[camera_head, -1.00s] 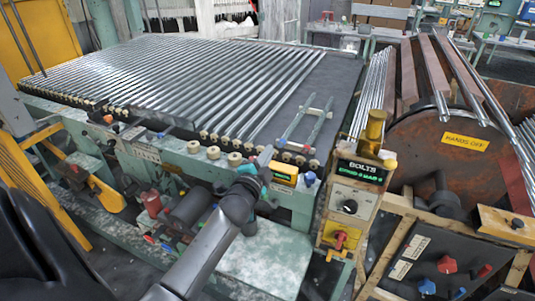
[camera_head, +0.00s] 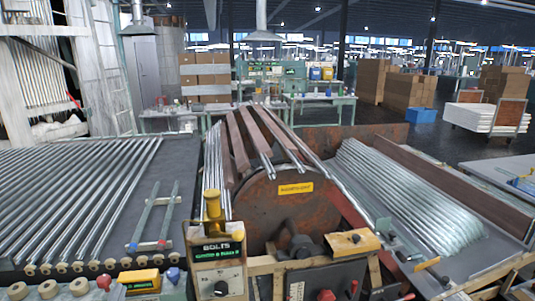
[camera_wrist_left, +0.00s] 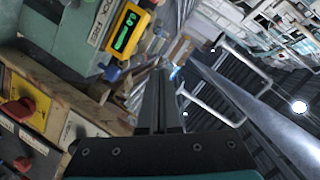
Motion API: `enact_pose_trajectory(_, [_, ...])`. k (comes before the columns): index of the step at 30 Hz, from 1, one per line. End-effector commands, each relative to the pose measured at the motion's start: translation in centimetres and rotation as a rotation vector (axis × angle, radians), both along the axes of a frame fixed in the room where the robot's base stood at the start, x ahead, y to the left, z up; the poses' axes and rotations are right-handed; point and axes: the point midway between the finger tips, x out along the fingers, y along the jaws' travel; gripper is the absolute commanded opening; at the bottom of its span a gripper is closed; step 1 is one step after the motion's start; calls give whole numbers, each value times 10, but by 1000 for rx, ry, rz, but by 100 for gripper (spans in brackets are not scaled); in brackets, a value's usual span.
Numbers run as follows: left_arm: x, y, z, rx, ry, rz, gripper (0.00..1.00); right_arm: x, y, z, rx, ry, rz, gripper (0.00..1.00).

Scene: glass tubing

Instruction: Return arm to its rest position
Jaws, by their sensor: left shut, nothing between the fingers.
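My left gripper (camera_wrist_left: 161,85) shows in the left wrist view, its dark fingers together and nothing between them. It points past a yellow device with a green display (camera_wrist_left: 128,35), which is to the left of the fingers. The fingers appear apart from everything around them. I cannot make out either arm in the head view now. My right gripper is not in view.
In the head view, a table of glass tubes (camera_head: 70,200) is left. The control box labelled BOLTS (camera_head: 217,265) stands front centre, before a rusty drum (camera_head: 275,210). More tubes lie in a tray (camera_head: 410,200) right. Cartons (camera_head: 204,75) stand behind.

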Motion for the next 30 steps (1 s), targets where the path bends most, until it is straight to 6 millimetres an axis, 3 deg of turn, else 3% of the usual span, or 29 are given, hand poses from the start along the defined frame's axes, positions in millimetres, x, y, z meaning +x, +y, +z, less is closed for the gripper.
enact_pose_trajectory(3, [-38, -31, -26, -182, 124, 54, 0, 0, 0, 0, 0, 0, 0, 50])
enact_pose_trajectory(9, [-112, -90, -60, -457, 371, 130, 0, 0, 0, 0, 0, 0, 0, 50])
enact_pose_trajectory(18, [-199, -153, -73, -679, 656, 183, 0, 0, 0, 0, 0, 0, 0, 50])
enact_pose_trajectory(25, [-254, -187, -67, -778, 832, 202, 0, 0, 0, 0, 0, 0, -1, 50])
enact_pose_trajectory(30, [-244, -186, -109, -768, 837, 210, 0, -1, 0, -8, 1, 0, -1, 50])
